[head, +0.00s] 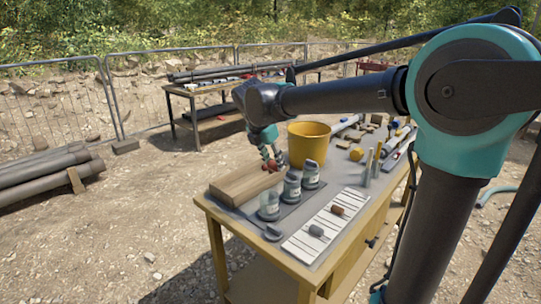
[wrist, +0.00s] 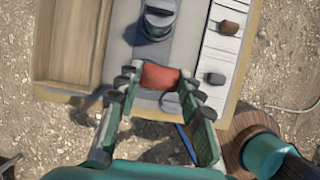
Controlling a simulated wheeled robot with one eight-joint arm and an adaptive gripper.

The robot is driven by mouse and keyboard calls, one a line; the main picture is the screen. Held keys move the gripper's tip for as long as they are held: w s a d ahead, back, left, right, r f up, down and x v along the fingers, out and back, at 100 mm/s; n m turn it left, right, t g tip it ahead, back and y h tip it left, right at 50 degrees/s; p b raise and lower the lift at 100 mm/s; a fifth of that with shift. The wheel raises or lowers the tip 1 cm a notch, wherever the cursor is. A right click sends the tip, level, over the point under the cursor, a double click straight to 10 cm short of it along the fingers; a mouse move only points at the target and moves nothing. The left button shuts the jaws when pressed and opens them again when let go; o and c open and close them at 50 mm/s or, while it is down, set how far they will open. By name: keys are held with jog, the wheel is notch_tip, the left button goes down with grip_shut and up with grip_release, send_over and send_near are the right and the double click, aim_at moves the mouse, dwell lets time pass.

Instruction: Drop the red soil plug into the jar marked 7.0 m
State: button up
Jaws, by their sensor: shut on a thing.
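My gripper (head: 270,163) is shut on the red soil plug, holding it above the table near the jars. In the wrist view the red soil plug (wrist: 160,77) sits between my fingertips (wrist: 157,79). Three clear jars with pale labels stand in a diagonal row: a near jar (head: 269,207), a middle jar (head: 291,187) and a far jar (head: 310,174). Their label writing is too small to read, so I cannot tell which is 7.0 m. The wrist view shows a jar (wrist: 157,20) beyond the plug; the plug and fingers may hide others.
A wooden tray (head: 240,186) lies left of the jars. A white slotted board (head: 302,244) on the right holds a brown plug (head: 337,210) and a grey plug (head: 316,231). A grey disc (head: 272,232) lies near the front edge. A yellow bucket (head: 309,143) stands behind.

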jog(key=shift+f, duration=2.85)
jog(key=o, duration=1.2)
jog(key=shift+o, duration=0.2)
jog(key=v, duration=1.2)
